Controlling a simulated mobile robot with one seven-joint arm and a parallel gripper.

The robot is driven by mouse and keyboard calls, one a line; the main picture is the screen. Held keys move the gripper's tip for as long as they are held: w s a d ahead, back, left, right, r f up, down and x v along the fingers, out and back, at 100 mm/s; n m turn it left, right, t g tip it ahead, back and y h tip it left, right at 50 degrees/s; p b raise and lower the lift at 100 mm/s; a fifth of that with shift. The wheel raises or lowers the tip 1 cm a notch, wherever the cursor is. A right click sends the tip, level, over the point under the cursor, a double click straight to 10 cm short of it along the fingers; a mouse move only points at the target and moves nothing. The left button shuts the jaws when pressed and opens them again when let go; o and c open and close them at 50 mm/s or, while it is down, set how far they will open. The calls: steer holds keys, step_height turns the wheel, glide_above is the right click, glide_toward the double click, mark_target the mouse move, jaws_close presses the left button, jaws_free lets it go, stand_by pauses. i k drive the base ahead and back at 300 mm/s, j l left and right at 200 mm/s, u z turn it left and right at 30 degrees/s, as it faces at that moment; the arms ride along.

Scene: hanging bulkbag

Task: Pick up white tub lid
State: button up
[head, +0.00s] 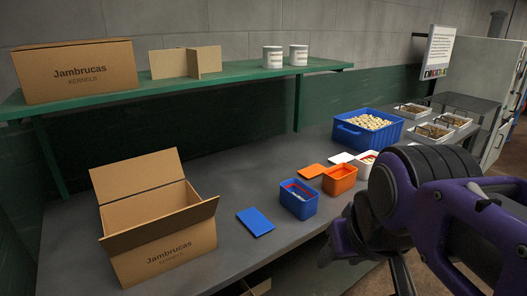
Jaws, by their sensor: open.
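The white tub lid (341,157) lies flat on the grey bench, behind the orange tub and left of the white tub. The white tub (365,160) is partly hidden by my arm. My gripper (365,272) is in the lower right, in front of the bench edge and well apart from the lid. Its fingers are spread and nothing shows between them. Part of it is cut off by the frame's bottom edge.
An orange tub (339,179), orange lid (312,171), blue tub (298,199) and blue lid (255,221) are nearby. A large blue crate (348,136) stands behind. An open carton (158,222) is at left. A green shelf (230,79) overhangs the bench's back.

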mark_target(344, 157)
steer(key=i+l+u, duration=0.15)
steer(key=l+u, duration=0.15)
steer(key=i+l+u, duration=0.1)
steer(key=l+u, duration=0.2)
steer(key=i+l+u, duration=0.15)
steer(key=l, duration=0.3)
steer(key=l+u, duration=0.15)
steer(key=l, duration=0.3)
steer(key=i+l, duration=0.1)
steer(key=l, duration=0.7)
steer(key=i+l+u, duration=0.15)
steer(key=l, duration=0.7)
steer(key=k+l+u, duration=0.15)
steer(key=k+u, duration=0.15)
steer(key=k, duration=0.35)
steer(key=i+l+z, duration=0.15)
steer(key=i, duration=0.15)
steer(key=i+l+z, duration=0.15)
steer(key=i, duration=0.15)
